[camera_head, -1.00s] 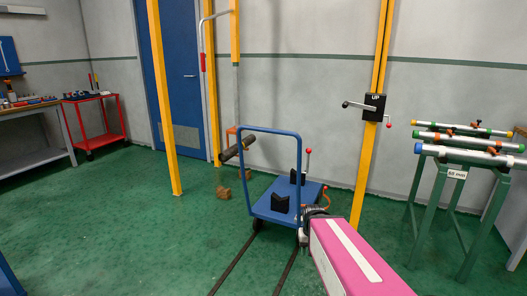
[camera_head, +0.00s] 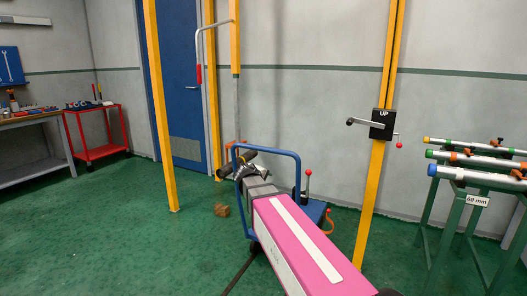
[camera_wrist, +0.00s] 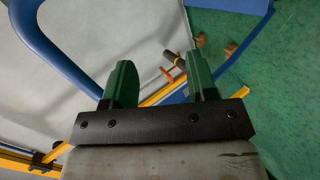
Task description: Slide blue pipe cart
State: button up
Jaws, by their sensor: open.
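The blue cart (camera_head: 315,211) stands on the floor ahead of me, its deck largely hidden behind my pink arm. Its tall blue handle frame (camera_head: 297,178) rises on the near side. My gripper (camera_head: 247,170) is at the upper left part of this handle, open. In the wrist view, the two green fingers of my gripper (camera_wrist: 160,80) are spread, with nothing held between them. The blue handle (camera_wrist: 58,50) curves past on the left there. Whether the fingers touch the handle I cannot tell.
A dark pipe (camera_head: 238,162) lies just beyond the handle. Yellow posts (camera_head: 162,120) stand left and right (camera_head: 372,180); the right one bears a crank box marked UP (camera_head: 383,124). A rack with several pipes (camera_head: 475,160) is at right.

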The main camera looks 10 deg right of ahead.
aim_at(263, 150)
jog(key=w+a+r+n+t+h, duration=0.1)
jog(key=w+a+r+n+t, duration=0.3)
jog(key=r, duration=0.7)
jog(key=shift+m, duration=0.5)
jog(key=x, duration=1.1)
jog(key=shift+w+r, duration=0.3)
jog(key=shift+w, duration=0.05)
grip_shut()
